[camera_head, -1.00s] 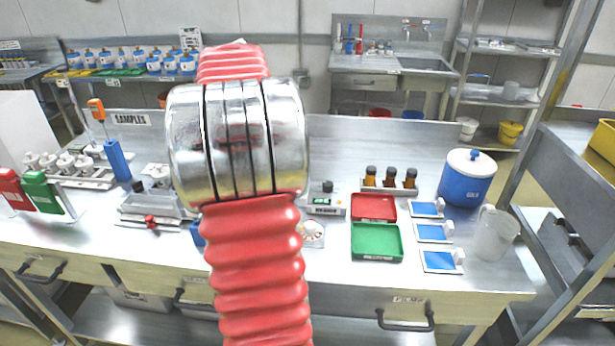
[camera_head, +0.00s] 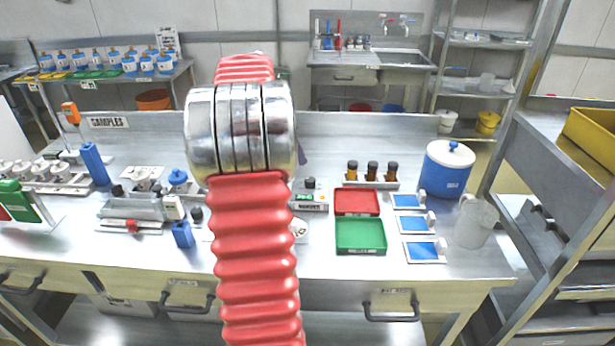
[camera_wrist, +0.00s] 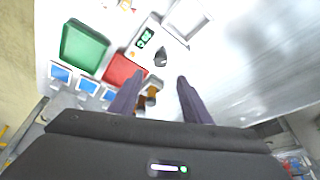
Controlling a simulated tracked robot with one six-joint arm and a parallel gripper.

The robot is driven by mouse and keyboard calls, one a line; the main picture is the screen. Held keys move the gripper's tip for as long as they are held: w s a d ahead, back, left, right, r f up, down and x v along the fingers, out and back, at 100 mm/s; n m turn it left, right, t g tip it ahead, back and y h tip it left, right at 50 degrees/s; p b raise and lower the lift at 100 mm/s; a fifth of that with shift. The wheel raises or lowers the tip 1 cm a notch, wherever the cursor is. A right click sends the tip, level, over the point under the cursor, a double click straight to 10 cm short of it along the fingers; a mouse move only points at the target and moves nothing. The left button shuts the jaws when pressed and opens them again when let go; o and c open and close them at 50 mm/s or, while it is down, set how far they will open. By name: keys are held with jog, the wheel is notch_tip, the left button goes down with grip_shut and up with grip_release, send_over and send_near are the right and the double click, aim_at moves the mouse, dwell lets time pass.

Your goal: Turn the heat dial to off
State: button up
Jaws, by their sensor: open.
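A small white device with a green display (camera_head: 308,202) stands on the bench just right of my arm in the head view. A black knob (camera_head: 310,183) sits at its back. In the wrist view the device's display (camera_wrist: 145,38) and a dark knob (camera_wrist: 160,58) show; I take this knob for the heat dial, but its marks are too small to read. My gripper (camera_wrist: 158,78) is open, with the knob ahead of and roughly between its dark fingertips, apart from them. In the head view my arm hides most of the gripper; one dark finger shows beside it.
A red tray (camera_head: 357,201) and a green tray (camera_head: 360,236) lie right of the device. Brown bottles (camera_head: 372,170) stand in a rack behind them. Blue-topped pads (camera_head: 422,250), a blue canister (camera_head: 446,170) and a clear jug (camera_head: 476,222) are farther right. Bare bench lies in front.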

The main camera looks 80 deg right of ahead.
aim_at(310, 180)
jog(key=x, duration=1.1)
jog(key=shift+f, duration=0.15)
jog(key=shift+c, duration=0.2)
jog(key=shift+s, duration=0.1)
jog(key=c, duration=1)
jog(key=shift+n, duration=0.5)
jog(key=n, duration=0.1)
jog(key=n+t+h, duration=0.1)
jog(key=n, duration=0.3)
jog(key=shift+s+t, duration=0.3)
jog(key=shift+t, duration=0.1)
jog(key=shift+s+n+t+h, duration=0.15)
jog(key=shift+n+t, duration=0.4)
jog(key=shift+n, duration=0.85)
jog(key=shift+w+n+t+h, duration=0.15)
jog(key=shift+n+t, duration=0.4)
jog(key=shift+n, duration=0.85)
jog(key=shift+s+n, duration=0.1)
jog(key=shift+n, duration=0.2)
